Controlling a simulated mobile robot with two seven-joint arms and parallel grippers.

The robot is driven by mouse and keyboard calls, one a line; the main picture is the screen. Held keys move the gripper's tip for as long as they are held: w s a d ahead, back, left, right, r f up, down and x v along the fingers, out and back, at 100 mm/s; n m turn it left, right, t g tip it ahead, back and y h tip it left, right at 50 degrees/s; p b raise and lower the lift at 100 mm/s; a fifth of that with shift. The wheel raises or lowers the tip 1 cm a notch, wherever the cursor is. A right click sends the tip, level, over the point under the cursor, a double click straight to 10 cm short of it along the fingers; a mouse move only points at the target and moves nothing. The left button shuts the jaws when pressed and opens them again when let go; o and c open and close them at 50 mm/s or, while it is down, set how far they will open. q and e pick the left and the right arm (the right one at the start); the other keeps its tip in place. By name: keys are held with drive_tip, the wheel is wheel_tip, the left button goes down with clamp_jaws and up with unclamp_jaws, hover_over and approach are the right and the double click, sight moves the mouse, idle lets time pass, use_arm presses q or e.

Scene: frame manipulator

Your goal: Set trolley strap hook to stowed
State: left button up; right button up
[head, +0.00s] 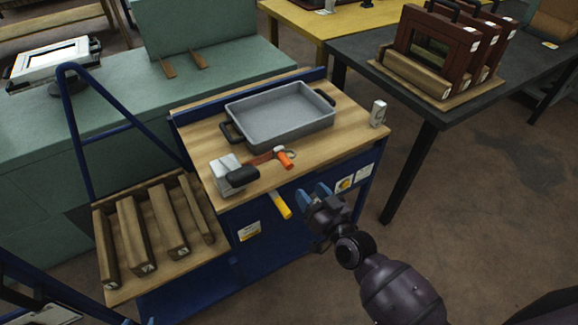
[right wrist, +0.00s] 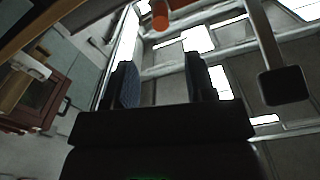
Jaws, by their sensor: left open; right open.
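The trolley (head: 355,150) has a wooden top and a blue frame. A yellow bar (head: 280,204) sticks out, tilted, from its front side below the top; it may be the strap hook, but I cannot tell for sure. My right gripper (head: 318,190) is open and empty in front of the trolley, a little right of the yellow bar and apart from it. Its two fingers also show in the right wrist view (right wrist: 160,85), with nothing between them. My left gripper is not visible in the head view.
On the trolley top are a grey tray (head: 282,112), an orange-ended tool (head: 285,158), a grey-and-black block (head: 230,174) and a small white item (head: 378,113). A wooden rack (head: 150,230) stands left. A dark table (head: 460,100) is at the right. Floor between is clear.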

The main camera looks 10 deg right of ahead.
sight(289, 166)
drive_tip(key=b+x, duration=0.1)
drive_tip(key=x, duration=1)
drive_tip(key=shift+c, duration=0.5)
drive_tip(key=shift+s, duration=0.1)
clamp_jaws()
